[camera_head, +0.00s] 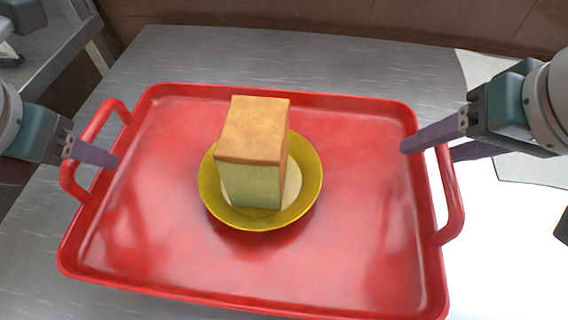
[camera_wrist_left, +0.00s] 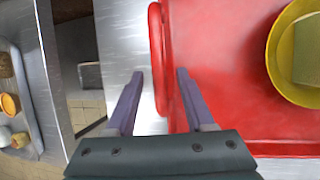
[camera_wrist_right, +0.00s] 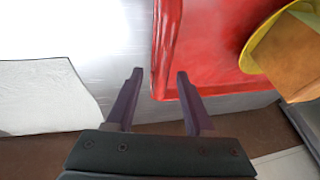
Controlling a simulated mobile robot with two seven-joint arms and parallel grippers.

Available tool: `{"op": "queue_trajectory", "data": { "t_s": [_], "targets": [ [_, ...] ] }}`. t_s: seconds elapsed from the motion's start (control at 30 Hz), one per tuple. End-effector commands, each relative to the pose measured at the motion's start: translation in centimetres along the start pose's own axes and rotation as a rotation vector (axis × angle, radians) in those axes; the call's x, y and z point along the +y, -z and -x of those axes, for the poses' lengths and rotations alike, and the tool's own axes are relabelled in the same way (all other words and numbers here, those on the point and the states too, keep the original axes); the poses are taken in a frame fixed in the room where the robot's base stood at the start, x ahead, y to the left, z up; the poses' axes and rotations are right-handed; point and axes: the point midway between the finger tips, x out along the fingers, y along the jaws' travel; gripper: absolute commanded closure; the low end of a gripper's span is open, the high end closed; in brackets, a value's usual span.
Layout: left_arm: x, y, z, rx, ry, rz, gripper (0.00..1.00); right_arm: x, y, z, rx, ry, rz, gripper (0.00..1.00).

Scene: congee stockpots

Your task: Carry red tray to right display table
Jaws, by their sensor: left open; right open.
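The red tray (camera_head: 350,250) lies flat on a grey metal table, with a raised loop handle at each short side. A yellow bowl (camera_head: 210,195) stands in its middle, holding a block (camera_head: 250,150) with an orange-brown top and green side. My left gripper (camera_head: 96,154) is open at the left handle (camera_head: 68,180). In the left wrist view its fingers (camera_wrist_left: 158,90) lie either side of that handle (camera_wrist_left: 157,55). My right gripper (camera_head: 430,151) is open at the far end of the right handle (camera_head: 453,205). In the right wrist view (camera_wrist_right: 157,90) the handle's exact place between the fingers is unclear.
The grey metal table (camera_head: 300,55) has bare surface behind the tray. A bright white surface (camera_head: 510,230) lies to the right. Another metal surface with small cups or bowls (camera_wrist_left: 10,104) shows at the left of the left wrist view. Brown tiled floor shows beyond the table.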

Motion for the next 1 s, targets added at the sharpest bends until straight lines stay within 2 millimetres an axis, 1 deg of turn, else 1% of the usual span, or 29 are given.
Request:
{"op": "queue_trajectory", "data": {
  "t_s": [0.2,0.23,0.6,0.7,1.0],
  "targets": [
    [-0.01,-0.01,-0.01,0.0,0.0,0.0,0.47,-0.01,0.01,-0.02,0.0,0.0,0.0,0.47],
    [-0.01,-0.01,-0.01,0.0,0.0,0.0,0.49,-0.01,0.01,-0.01,0.0,0.0,0.0,0.49],
    [0.01,-0.03,0.02,-0.001,0.0,0.0,0.91,0.0,0.0,0.0,0.0,0.0,0.0,0.91],
    [0.01,-0.03,0.02,-0.001,0.0,0.0,1.0,0.0,0.0,0.01,0.0,0.0,0.0,1.0],
    [0.01,-0.04,0.03,-0.001,0.0,0.0,1.0,0.0,-0.01,0.01,0.0,0.0,0.0,1.0]
  ]
}}
